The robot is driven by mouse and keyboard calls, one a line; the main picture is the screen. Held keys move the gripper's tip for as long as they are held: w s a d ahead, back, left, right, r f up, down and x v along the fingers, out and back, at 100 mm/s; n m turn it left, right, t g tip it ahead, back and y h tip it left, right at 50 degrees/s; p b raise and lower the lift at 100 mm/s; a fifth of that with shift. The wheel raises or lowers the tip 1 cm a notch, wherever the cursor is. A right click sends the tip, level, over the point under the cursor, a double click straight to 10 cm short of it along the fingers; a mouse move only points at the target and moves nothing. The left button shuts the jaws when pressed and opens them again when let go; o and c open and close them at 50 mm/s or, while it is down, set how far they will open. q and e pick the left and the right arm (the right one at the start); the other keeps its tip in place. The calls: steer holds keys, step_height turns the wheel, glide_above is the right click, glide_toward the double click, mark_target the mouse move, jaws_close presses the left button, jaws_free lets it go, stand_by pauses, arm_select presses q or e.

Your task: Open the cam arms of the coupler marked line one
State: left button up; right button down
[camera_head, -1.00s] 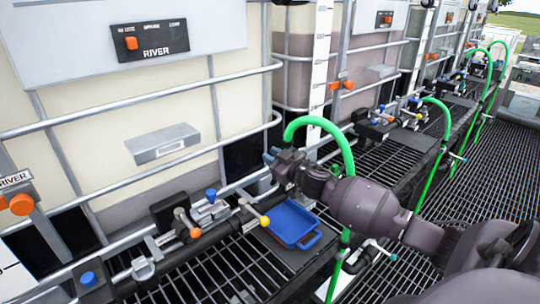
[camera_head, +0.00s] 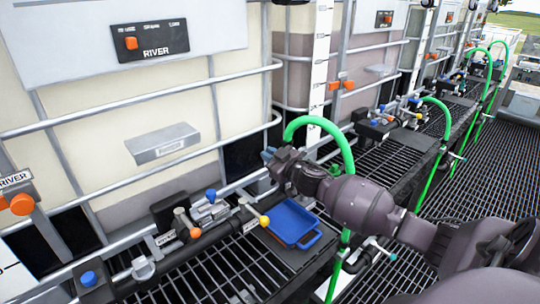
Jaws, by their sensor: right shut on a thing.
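My right gripper (camera_head: 268,157) is shut at the near end of a green hose (camera_head: 347,150), where the hose coupler would be. The gripper and wrist hide the coupler and its cam arms, so I cannot tell their position or read a line one mark. The part between the fingers is too small and covered to make out. My left gripper is not in view.
Caged white totes with rails stand behind. More green hoses (camera_head: 441,110) stand to the right.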

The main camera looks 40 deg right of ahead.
steer(key=shift+s+a+f+n, duration=0.1)
steer(key=shift+a+f+n, duration=0.5)
steer(key=shift+n, duration=1.35)
steer(key=shift+a+f+n, duration=0.55)
steer(key=shift+f+n, duration=0.1)
steer(key=shift+n, duration=1.25)
steer(key=shift+s+a+f+n, duration=0.1)
steer(key=shift+a+f+n, duration=0.5)
steer(key=shift+n, duration=1.35)
steer(key=c, duration=1.5)
jaws_free()
steer(key=shift+o, duration=0.2)
steer(key=shift+f, duration=0.1)
